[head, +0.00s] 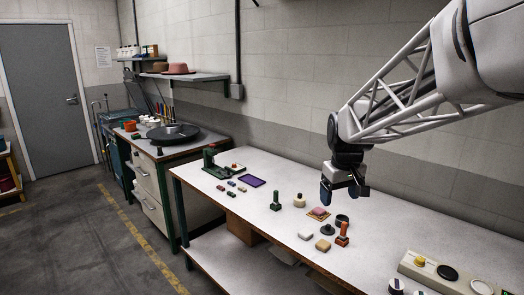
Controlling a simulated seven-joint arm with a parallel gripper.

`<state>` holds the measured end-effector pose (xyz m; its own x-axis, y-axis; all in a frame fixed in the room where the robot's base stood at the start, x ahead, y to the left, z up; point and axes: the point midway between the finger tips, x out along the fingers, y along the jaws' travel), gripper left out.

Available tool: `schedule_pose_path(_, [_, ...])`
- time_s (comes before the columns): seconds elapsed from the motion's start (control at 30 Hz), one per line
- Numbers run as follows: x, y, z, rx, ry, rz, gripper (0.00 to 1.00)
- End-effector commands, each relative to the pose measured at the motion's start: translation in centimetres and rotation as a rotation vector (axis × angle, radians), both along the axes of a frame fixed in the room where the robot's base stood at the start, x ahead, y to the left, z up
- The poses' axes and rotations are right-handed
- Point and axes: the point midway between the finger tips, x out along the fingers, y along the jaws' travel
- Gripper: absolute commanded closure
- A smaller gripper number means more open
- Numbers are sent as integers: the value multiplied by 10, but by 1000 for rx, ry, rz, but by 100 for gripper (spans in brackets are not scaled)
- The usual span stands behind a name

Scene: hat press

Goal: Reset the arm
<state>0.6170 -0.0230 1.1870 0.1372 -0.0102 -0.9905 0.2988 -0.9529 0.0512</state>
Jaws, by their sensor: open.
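My gripper (341,196) hangs from my arm at the right of the view, above the white workbench (265,221). Its jaws point down, are open and appear empty. It is above the group of small items on the bench and apart from them. My arm reaches in from the upper right. The exact height of the jaws above the bench is hard to tell.
Below the gripper are an orange-red piece (343,234), a dark round piece (327,230), a pink-topped block (319,213) and a green piece (276,202). A green press (211,160) and purple pad (252,181) stand farther left. A control panel (447,272) is at lower right.

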Motion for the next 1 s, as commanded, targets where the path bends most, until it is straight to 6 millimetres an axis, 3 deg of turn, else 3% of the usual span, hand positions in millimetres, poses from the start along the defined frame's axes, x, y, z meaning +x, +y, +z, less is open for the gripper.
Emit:
schedule_pose_path(0.47, [-125,10,2,19,-41,-125,20])
schedule_pose_path(1.0, [-256,17,-29,48,-83,-266,20])
